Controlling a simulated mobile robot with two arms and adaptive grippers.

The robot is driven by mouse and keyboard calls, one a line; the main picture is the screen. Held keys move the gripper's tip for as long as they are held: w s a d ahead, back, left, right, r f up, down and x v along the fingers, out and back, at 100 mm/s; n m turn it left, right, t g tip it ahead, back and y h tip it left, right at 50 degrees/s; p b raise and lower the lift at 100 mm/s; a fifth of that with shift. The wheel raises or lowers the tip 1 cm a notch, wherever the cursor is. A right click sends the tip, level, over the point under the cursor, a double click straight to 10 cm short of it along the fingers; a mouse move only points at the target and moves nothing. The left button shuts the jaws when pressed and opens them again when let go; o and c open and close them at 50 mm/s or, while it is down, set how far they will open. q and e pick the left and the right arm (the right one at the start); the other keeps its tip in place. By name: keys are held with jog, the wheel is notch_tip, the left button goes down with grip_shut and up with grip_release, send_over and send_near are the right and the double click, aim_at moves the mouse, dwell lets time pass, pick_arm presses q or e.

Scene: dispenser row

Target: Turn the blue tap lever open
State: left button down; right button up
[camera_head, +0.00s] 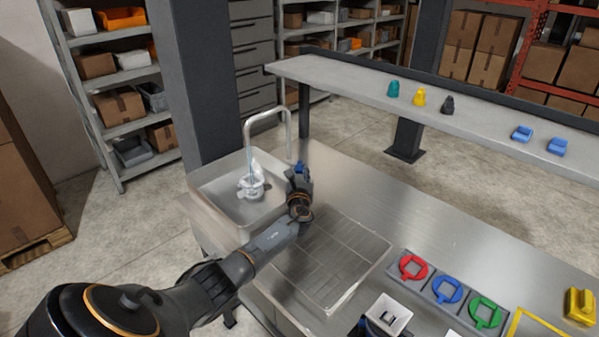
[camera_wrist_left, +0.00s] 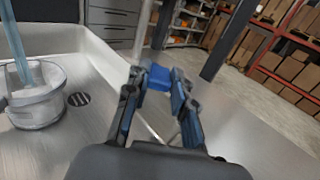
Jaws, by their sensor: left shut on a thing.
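The blue tap lever (camera_head: 299,166) is at the right side of the sink, near the foot of the curved tap (camera_head: 288,128). My left gripper (camera_head: 299,180) reaches over the counter to it and is shut on it. In the left wrist view, the blue lever (camera_wrist_left: 158,78) sits between the two fingertips (camera_wrist_left: 158,84). A pale bluish stream comes down from the spout into a white jug (camera_head: 251,188) in the sink; stream and jug (camera_wrist_left: 36,100) also show in the left wrist view. The lever's lower part is hidden by the gripper.
The metal sink (camera_head: 215,205) is left of the gripper. A drain tray (camera_head: 345,262) and red, blue and green ring holders (camera_head: 447,289) are to the right. A white square-topped container (camera_head: 389,314) is at the bottom. A raised shelf (camera_head: 350,83) runs along the back.

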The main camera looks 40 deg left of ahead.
pick_arm(q)
jog(key=c, duration=1.1)
grip_release()
jog(key=shift+w, duration=0.15)
jog(key=shift+v, duration=6.05)
jog(key=shift+a, duration=0.1)
